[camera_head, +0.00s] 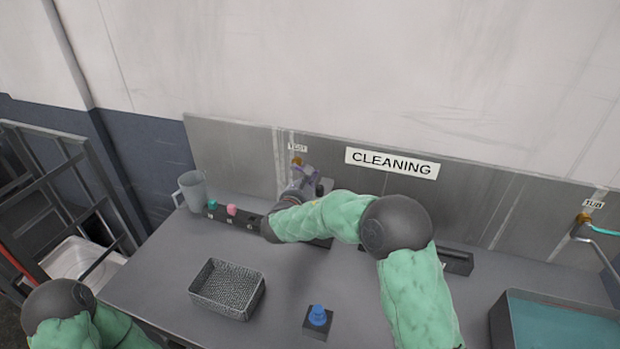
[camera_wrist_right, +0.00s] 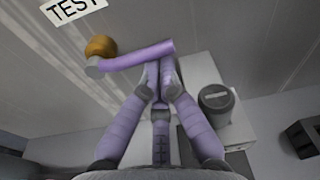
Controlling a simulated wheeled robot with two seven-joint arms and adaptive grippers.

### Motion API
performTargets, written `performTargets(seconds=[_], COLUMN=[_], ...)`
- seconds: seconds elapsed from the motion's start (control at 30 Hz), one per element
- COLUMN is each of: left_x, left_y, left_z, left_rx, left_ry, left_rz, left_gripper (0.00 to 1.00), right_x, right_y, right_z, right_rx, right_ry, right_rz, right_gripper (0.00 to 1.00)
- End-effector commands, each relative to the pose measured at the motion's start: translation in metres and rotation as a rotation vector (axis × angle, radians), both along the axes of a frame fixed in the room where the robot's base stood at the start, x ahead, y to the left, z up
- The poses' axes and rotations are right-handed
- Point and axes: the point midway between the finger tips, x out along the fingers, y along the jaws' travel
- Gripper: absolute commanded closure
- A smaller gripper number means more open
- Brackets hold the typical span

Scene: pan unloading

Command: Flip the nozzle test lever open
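The nozzle test lever (camera_wrist_right: 140,55) is a purple bar on a round orange valve body (camera_wrist_right: 100,47), below the TEST label (camera_wrist_right: 73,10) in the right wrist view. It points right from the valve. In the head view the orange valve (camera_head: 297,161) is on the back panel, and my gripper hides most of the lever. My left gripper is out of view.
A grey mug (camera_head: 191,190), a strip with coloured pegs (camera_head: 231,211), a wire basket (camera_head: 228,262) and a blue-knobbed block (camera_head: 318,318) are on the counter. A water tub (camera_head: 503,322) and TUB tap (camera_head: 583,218) are at right.

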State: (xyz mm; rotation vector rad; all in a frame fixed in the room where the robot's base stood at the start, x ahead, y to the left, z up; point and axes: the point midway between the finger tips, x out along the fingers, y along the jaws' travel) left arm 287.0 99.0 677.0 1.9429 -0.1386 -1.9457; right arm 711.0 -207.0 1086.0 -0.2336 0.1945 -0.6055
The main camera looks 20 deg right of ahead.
Motion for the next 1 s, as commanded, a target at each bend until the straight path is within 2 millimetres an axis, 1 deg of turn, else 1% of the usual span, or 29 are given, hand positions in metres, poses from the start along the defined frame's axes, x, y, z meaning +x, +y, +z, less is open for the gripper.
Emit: performTargets(seconds=[0.03, 0.1, 0.27, 0.7, 1.0], left_x=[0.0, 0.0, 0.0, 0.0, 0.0], left_y=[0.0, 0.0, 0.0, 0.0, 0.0], left_z=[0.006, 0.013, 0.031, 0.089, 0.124], left_rx=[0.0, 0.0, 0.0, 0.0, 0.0], left_ry=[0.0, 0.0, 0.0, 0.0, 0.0], left_rz=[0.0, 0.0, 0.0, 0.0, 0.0], left_gripper=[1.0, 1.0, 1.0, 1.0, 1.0], right_x=[0.0, 0.0, -0.001, 0.002, 0.007], right_y=[-0.001, -0.001, -0.001, 0.003, 0.01], right_z=[0.005, 0.008, 0.016, 0.043, 0.057], right_rx=[-0.001, -0.002, -0.096, -0.438, -0.675], right_ry=[-0.001, -0.001, 0.065, 0.294, 0.455], right_rz=[-0.001, -0.002, -0.001, 0.001, 0.001], right_gripper=[1.0, 1.0, 1.0, 1.0, 1.0])
